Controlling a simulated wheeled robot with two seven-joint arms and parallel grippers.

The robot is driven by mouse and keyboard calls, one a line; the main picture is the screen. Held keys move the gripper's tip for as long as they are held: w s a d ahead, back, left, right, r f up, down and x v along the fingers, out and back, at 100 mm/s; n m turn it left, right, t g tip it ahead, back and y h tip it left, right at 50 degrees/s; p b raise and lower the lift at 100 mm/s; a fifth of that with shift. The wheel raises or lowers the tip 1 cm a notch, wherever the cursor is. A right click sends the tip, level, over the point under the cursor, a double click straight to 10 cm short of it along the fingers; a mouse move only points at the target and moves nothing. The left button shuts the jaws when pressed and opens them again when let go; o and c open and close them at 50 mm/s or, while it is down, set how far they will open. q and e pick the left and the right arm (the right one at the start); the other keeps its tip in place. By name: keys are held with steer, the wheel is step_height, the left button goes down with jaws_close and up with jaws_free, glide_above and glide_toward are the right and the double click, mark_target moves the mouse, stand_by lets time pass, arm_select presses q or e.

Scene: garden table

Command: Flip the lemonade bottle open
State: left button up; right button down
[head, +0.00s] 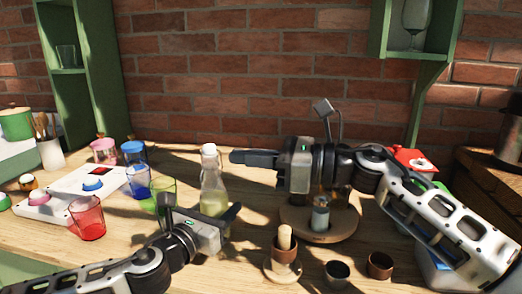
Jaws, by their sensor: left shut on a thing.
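The lemonade bottle (212,180) stands upright on the table, clear glass with pale yellow liquid and a white stopper (209,149) seated on its mouth. My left gripper (204,210) is shut on the lower part of the bottle, its front hiding the bottle's base. My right gripper (236,157) is level with the bottle neck, just to its right, pointing left with a small gap to the stopper. Its fingers show edge-on, so I cannot tell whether they are open or shut.
Red (88,220), blue (138,183) and green (163,193) glasses stand left of the bottle. A round wooden tray (343,225) sits below my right arm. A brick wall rises behind.

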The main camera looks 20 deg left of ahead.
mark_target(210, 147)
steer(key=shift+s+a+f, duration=0.2)
steer(key=shift+a, duration=0.8)
steer(key=shift+s+a+f, duration=0.15)
steer(key=shift+a+f, duration=0.05)
steer(key=shift+a, duration=0.85)
steer(key=shift+s+a+f, duration=0.2)
steer(key=shift+a, duration=0.8)
steer(key=shift+w+r, duration=0.1)
steer(key=shift+w, duration=0.25)
steer(key=shift+w+a+r, duration=0.15)
steer(key=shift+w+r, duration=0.3)
steer(key=shift+w, duration=0.35)
steer(key=shift+r, duration=0.1)
steer(key=shift+r, duration=0.45)
